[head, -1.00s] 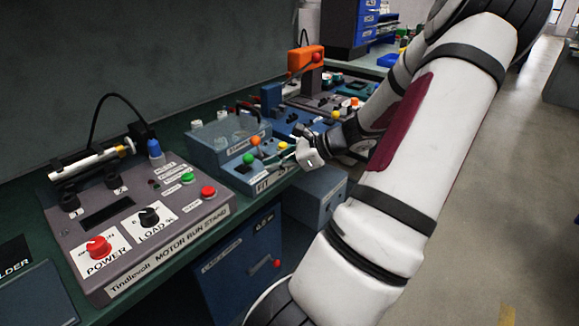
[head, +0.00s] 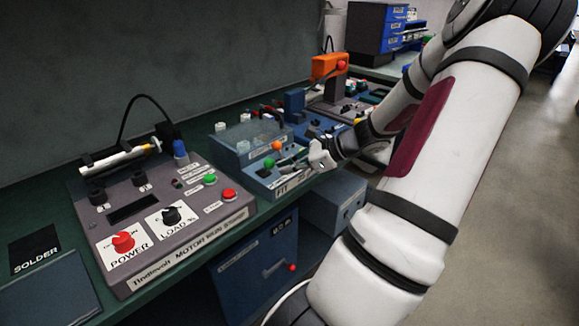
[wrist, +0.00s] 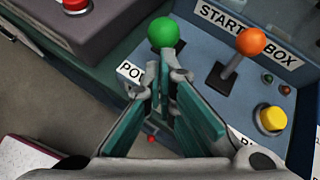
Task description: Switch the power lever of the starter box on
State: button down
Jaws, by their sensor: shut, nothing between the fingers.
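The starter box (wrist: 205,62) is a blue-grey panel in the wrist view; in the head view it sits mid-bench (head: 262,186). Its power lever has a green ball knob (wrist: 163,32), with a partly hidden label beginning "PO" beside it. The green knob also shows in the head view (head: 269,163). A second lever with an orange knob (wrist: 251,42) stands to its right. My gripper (wrist: 168,78) is shut and empty, its fingertips close to the green knob, just below it in the wrist view. I cannot tell whether they touch. The fingers hide the lever's stem.
A yellow button (wrist: 271,118) sits on the same panel. The motor run stand (head: 165,215), with a red power knob (head: 123,241), is left of the box. An orange-topped device (head: 329,66) stands behind. Blue cabinets (head: 255,255) are under the bench.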

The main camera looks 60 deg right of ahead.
jog(key=shift+w+d+r+g+p, duration=0.15)
jog(key=shift+r+g+p, duration=0.2)
jog(key=shift+p, duration=0.55)
jog(key=shift+w+a+r+g+p, duration=0.15)
jog(key=shift+r+g+p, duration=0.15)
jog(key=shift+p, duration=0.55)
jog(key=w+r+g+p, duration=0.1)
jog(key=g+p, duration=0.1)
jog(key=p, duration=0.2)
jog(key=shift+d+r+m, duration=0.1)
jog(key=shift+m, duration=0.3)
jog(key=g+p, duration=0.1)
jog(key=w+g+p, duration=0.1)
jog(key=shift+w+d+r+y+p, duration=0.2)
jog(key=shift+w+r+y+p, duration=0.1)
jog(key=shift+r+p, duration=0.1)
jog(key=shift+w+d+r+m+g+p, duration=0.1)
jog(key=shift+w+d+m+g+p, duration=0.15)
jog(key=shift+w+m+g, duration=0.55)
jog(key=shift+s+n, duration=0.2)
jog(key=shift+n, duration=0.1)
jog(key=shift+r, duration=0.2)
jog(key=shift+r+p, duration=0.45)
jog(key=shift+r, duration=0.25)
